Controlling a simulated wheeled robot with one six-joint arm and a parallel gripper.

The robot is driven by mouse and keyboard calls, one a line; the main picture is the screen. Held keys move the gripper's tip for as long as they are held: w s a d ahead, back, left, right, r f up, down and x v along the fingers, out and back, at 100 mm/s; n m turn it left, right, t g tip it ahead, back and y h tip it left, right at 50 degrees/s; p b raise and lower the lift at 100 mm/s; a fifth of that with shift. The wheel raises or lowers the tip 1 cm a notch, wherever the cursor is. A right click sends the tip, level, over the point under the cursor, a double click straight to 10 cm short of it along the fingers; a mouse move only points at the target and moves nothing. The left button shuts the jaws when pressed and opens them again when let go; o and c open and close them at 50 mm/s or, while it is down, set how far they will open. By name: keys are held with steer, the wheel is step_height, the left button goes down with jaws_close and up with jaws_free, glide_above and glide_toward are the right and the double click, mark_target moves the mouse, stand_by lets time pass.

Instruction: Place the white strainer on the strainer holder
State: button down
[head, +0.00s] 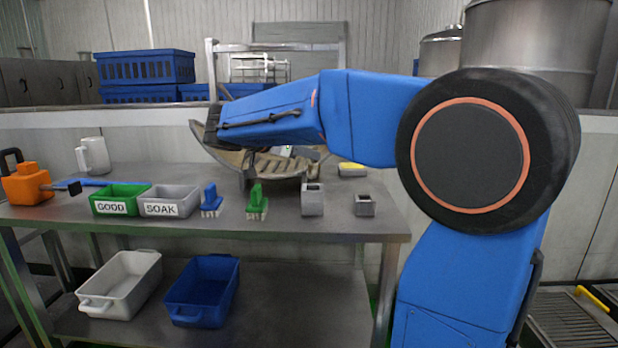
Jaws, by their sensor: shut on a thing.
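The strainer (215,142) shows in the head view as a large, shallow, bowl-like thing with a slatted inside. It looks tan-grey rather than white. My gripper (212,126) is at the left end of my blue arm, by the strainer's raised left rim, and is shut on it. The fingertips are hard to make out. The strainer is tilted over the back middle of the steel table, and my forearm hides its upper part. I cannot tell whether its underside touches anything. I cannot clearly pick out the strainer holder.
On the steel table (365,220) stand a green bin (120,200), a grey bin (168,202), blue and green brushes (211,201) (257,203), two small metal blocks (313,200) (365,205), an orange tool (27,184) and a white jug (93,156). Tubs sit on the lower shelf.

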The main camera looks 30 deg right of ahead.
mark_target(309, 173)
steer(key=shift+f, duration=2.85)
steer(key=shift+f, duration=0.1)
steer(key=c, duration=1.8)
jaws_free()
steer(key=v, duration=1.2)
steer(key=shift+r, duration=0.25)
